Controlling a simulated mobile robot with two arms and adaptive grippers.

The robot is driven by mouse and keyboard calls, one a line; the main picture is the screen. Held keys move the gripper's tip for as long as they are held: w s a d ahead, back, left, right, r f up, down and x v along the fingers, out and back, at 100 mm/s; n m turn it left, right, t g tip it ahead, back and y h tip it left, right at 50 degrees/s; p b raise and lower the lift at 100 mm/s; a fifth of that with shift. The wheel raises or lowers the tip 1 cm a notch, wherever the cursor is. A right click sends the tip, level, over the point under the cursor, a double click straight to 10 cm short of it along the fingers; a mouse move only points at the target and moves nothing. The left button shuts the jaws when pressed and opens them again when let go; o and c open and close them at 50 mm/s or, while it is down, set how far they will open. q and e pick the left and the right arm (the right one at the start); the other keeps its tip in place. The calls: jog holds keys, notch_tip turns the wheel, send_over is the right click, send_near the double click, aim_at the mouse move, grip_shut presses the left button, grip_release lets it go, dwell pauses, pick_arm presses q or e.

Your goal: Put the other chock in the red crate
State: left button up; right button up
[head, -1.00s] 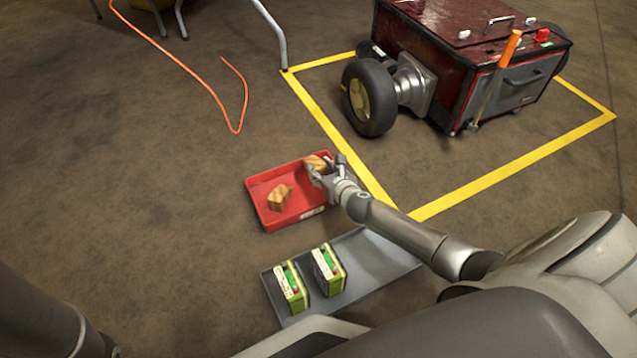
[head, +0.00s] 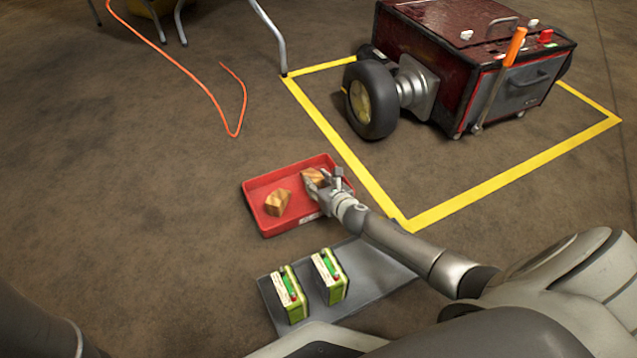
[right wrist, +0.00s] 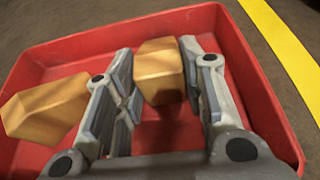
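The red crate (head: 290,222) lies on the floor at the centre of the head view. One wooden chock (head: 278,203) sits in its left part and also shows at the left of the right wrist view (right wrist: 45,107). The other chock (head: 313,177) is inside the crate's far right part. My right gripper (head: 322,184) is over the crate with its fingers spread. In the right wrist view this second chock (right wrist: 159,75) is between the fingertips, with a narrow gap at the left finger. Its contact with the crate floor is hard to see. My left gripper is out of view.
A grey tray (head: 375,270) with two green-and-white boxes (head: 289,292) lies just in front of the crate. A dark red wheeled machine (head: 480,60) stands inside a yellow floor outline (head: 480,190). An orange cable (head: 190,72) lies at upper left.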

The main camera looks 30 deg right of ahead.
jog(key=o, duration=0.4)
jog(key=shift+r, duration=0.15)
jog(key=shift+s+r+p, duration=0.1)
jog(key=shift+r+p, duration=0.1)
jog(key=shift+p, duration=0.15)
jog(key=p+v, duration=0.5)
jog(key=v, duration=0.5)
jog(key=shift+s+r+p, duration=0.1)
jog(key=shift+s+p, duration=0.25)
jog(key=shift+s+r, duration=0.15)
jog(key=shift+s, duration=0.35)
